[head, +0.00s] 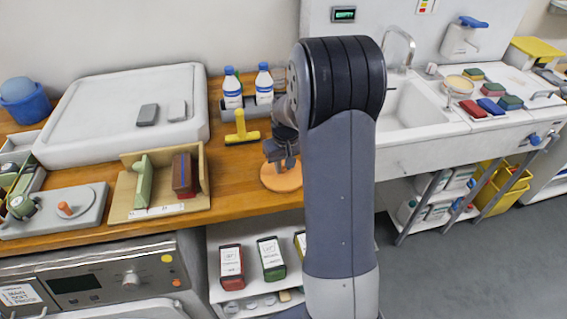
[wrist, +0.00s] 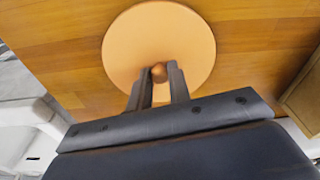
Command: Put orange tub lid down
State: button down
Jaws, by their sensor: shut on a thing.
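The orange tub lid (head: 283,178) is a flat round disc at the wooden counter, near its front edge, just left of my arm in the head view. My gripper (wrist: 160,77) is shut on that knob, with one finger on each side. In the head view my gripper (head: 282,160) is above the lid, partly hidden by my arm. I cannot tell whether the lid touches the counter.
A yellow squeegee-like tool (head: 241,128) lies behind the lid. Blue-capped bottles (head: 232,90) stand in a grey holder at the back. A wooden tray (head: 125,190) with a green and a dark red item is to the left. Bare counter (head: 232,180) lies between tray and lid.

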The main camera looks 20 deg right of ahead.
aim_at(285, 176)
jog(key=shift+f, duration=0.2)
jog(key=c, duration=1.3)
grip_release()
jog(key=shift+r, duration=0.1)
jog(key=r, duration=0.4)
jog(key=s+r, duration=0.1)
jog(key=r, duration=0.3)
jog(key=r+b, duration=0.1)
jog(key=r, duration=0.3)
jog(key=shift+s+r, duration=0.15)
jog(key=shift+s, duration=0.05)
